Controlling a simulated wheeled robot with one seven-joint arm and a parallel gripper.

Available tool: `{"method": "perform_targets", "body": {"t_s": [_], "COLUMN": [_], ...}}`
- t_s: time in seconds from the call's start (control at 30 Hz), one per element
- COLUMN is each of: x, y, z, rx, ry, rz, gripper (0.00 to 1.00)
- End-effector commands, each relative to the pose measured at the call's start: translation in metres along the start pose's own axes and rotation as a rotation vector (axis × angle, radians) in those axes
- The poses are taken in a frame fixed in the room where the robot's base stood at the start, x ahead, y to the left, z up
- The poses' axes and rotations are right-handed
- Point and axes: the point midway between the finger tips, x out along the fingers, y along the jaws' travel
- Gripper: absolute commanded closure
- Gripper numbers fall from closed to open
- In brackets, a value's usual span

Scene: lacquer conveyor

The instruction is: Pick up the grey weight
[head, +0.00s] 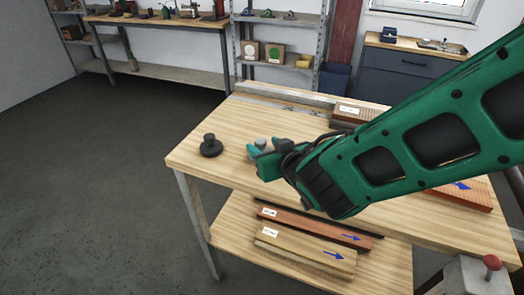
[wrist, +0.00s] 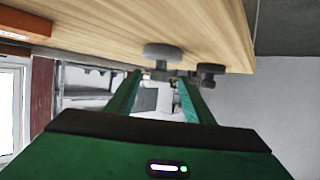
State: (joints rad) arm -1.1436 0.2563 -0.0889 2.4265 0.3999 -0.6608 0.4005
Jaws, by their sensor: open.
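The grey weight (head: 260,141) stands on the wooden table, mostly hidden behind my gripper in the head view. In the wrist view, which is upside down, the grey weight (wrist: 162,50) shows a round disc base and a small knob. My gripper (head: 262,157) is open, its green fingers low over the table at the weight. In the wrist view the fingers of my gripper (wrist: 160,82) reach out to either side of the knob. I cannot tell whether they touch it.
A black weight (head: 210,146) stands left of my gripper, near the table's (head: 190,159) left end; it also shows in the wrist view (wrist: 210,72). A brownish slatted piece (head: 352,114) lies at the table's back. Long wooden pieces (head: 305,252) lie on the lower shelf.

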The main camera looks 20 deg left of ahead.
Motion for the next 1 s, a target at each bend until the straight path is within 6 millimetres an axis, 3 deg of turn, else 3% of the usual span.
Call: {"method": "perform_targets", "body": {"t_s": [0.1, 0.37, 0.7, 1.0], "x": [0.016, 0.032, 0.074, 0.078], "y": [0.000, 0.001, 0.003, 0.003], "z": [0.000, 0.000, -0.001, -0.002], "rx": [0.001, 0.001, 0.000, 0.001], "ry": [-0.001, -0.001, -0.001, -0.001], "rz": [0.001, 0.001, 0.002, 0.001], "gripper": [0.53, 0.53, 0.53, 0.53]}}
